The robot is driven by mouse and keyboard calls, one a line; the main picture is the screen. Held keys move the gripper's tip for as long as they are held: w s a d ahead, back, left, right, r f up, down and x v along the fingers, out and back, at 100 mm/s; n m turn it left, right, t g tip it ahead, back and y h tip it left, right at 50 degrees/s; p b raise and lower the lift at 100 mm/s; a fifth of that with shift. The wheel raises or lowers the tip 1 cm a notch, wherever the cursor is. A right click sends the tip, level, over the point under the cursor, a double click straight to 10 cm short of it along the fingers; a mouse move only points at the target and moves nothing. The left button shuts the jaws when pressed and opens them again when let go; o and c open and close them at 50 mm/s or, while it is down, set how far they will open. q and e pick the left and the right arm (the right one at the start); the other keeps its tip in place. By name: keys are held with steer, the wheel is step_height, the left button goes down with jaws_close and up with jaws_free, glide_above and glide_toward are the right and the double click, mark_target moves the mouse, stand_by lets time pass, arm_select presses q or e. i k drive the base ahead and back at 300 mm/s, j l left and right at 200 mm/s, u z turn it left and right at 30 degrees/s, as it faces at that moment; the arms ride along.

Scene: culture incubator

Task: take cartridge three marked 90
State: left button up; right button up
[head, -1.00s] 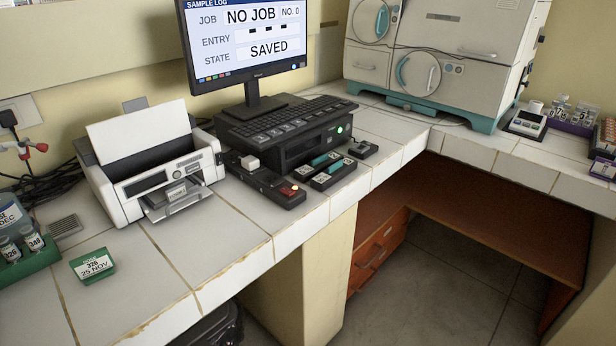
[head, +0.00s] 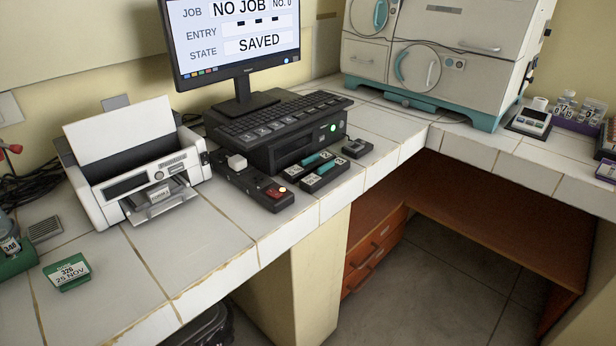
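A black holder (head: 334,176) lies on the white tiled counter in front of the black computer unit. It bears teal pieces (head: 318,160) and small pale labels (head: 312,178). These may be cartridges, but their markings are too small for me to read, so I cannot tell which is marked 90. A monitor (head: 235,38) above reads NO JOB, NO. 0 and SAVED. Neither of my grippers is in view.
A black strip with a red switch (head: 274,192) lies beside the holder. A white printer (head: 135,165) stands to the left, near a green block labelled 326, 25 NOV (head: 68,272). A white incubator (head: 440,55) stands at the back.

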mark_target(314, 181)
steer(key=u, duration=0.35)
steer(key=l+u, duration=0.15)
steer(key=u, duration=0.2)
steer(key=l+u, duration=0.1)
steer(key=u, duration=0.25)
steer(key=l+u, duration=0.65)
steer(key=k+l+u, duration=0.1)
steer(key=l, duration=0.35)
steer(key=k+l+u, duration=0.1)
steer(key=l, duration=0.3)
